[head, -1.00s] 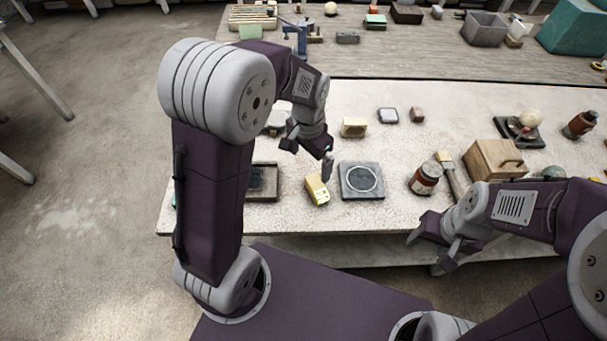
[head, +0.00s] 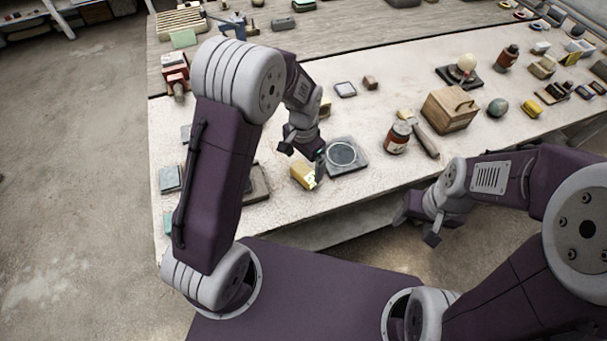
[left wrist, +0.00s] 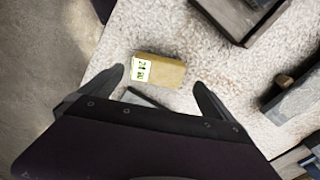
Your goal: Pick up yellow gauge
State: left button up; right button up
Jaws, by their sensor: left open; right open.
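The yellow gauge (head: 303,175), a small block with a white and green display face, lies on the pale worktable (head: 270,210) near its front edge. It also shows in the left wrist view (left wrist: 168,72), just ahead of the fingertips and within the gap between them. My left gripper (head: 304,156) is open and empty, reaching down above the gauge; I cannot tell the exact height. Its fingers show in the left wrist view (left wrist: 158,80), apart from the gauge. My right gripper (head: 416,225) is open and empty, off the table's front edge.
A grey square plate with a round dial (head: 344,156) lies close to the right of the gauge. A dark tray (head: 258,186) lies to its left, partly behind my arm. A jar (head: 397,138), a brush (head: 425,141) and a wooden box (head: 450,109) stand further right.

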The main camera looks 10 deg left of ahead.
aim_at(305, 171)
pick_arm(q)
jog(key=f, duration=0.4)
jog(key=shift+s+d+f, duration=0.1)
jog(key=shift+d+f, duration=0.1)
jog(key=shift+f, duration=0.35)
jog(key=shift+a, duration=0.1)
jog(key=shift+c, duration=1.2)
jog(key=c, duration=1.2)
jog(key=shift+r, duration=0.5)
jog(key=shift+c, duration=0.2)
jog(key=r, duration=0.2)
jog(key=w+r, duration=0.1)
jog(key=shift+d+r, duration=0.4)
jog(key=w+d+r, duration=0.6)
jog(key=w, duration=0.2)
jog(key=shift+d+r, duration=0.15)
jog(key=shift+d, duration=0.2)
jog(key=shift+w, duration=0.1)
